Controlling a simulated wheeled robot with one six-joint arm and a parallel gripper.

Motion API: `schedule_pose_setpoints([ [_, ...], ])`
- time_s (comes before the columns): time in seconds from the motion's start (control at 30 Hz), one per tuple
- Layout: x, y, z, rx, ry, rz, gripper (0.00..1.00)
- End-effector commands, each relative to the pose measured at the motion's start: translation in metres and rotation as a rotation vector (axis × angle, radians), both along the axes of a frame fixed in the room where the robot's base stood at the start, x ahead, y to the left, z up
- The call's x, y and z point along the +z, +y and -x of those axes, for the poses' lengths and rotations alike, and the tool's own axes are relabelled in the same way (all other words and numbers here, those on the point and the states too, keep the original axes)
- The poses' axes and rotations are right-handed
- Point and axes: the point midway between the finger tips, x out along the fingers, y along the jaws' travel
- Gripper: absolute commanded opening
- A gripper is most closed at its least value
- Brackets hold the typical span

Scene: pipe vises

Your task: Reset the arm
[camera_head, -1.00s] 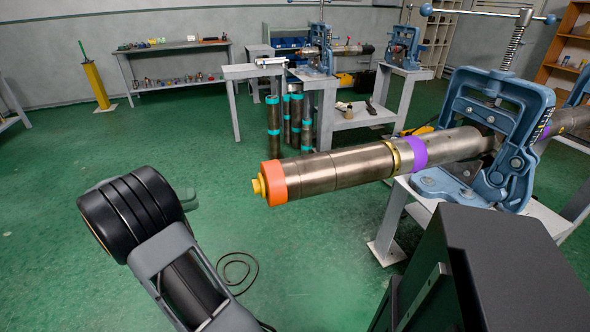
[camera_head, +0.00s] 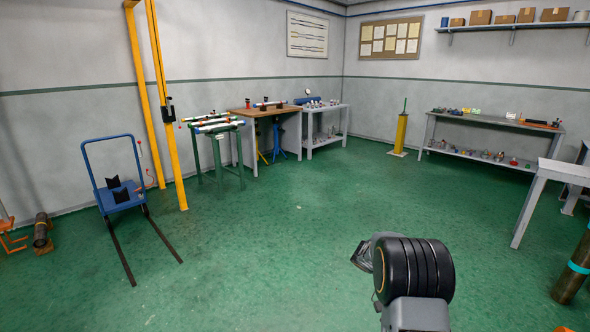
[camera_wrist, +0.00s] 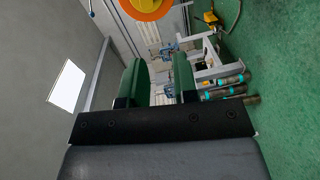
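My arm (camera_head: 415,270), with a black ribbed joint, shows at the lower right of the head view. A dark grey part beside it may be my gripper, but it is mostly hidden there. In the wrist view my gripper (camera_wrist: 158,82) shows two green fingers with a clear gap between them. It is open and nothing is between the fingers. An orange pipe end cap with a yellow centre (camera_wrist: 148,6) is at the top edge of the wrist view, beyond the fingertips and apart from them.
The green floor ahead is open. A blue hand cart (camera_head: 121,195) and yellow posts (camera_head: 165,100) stand left. Workbenches (camera_head: 262,112) line the back wall. A grey table (camera_head: 545,180) and a dark pipe with a teal band (camera_head: 575,268) are at the right edge.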

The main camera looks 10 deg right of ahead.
Motion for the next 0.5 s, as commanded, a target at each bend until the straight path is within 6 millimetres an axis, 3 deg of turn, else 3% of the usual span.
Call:
schedule_pose_setpoints([
  [0.1, -0.037, 0.006, 0.009, 0.031, 0.028, -0.278, 0.27],
  [0.2, -0.052, 0.026, 0.022, 0.085, -0.012, -0.56, 0.27],
  [0.37, -0.041, 0.075, 0.033, 0.247, -0.158, -0.919, 0.27],
  [0.5, -0.011, 0.124, 0.038, 0.447, -0.328, -1.139, 0.27],
])
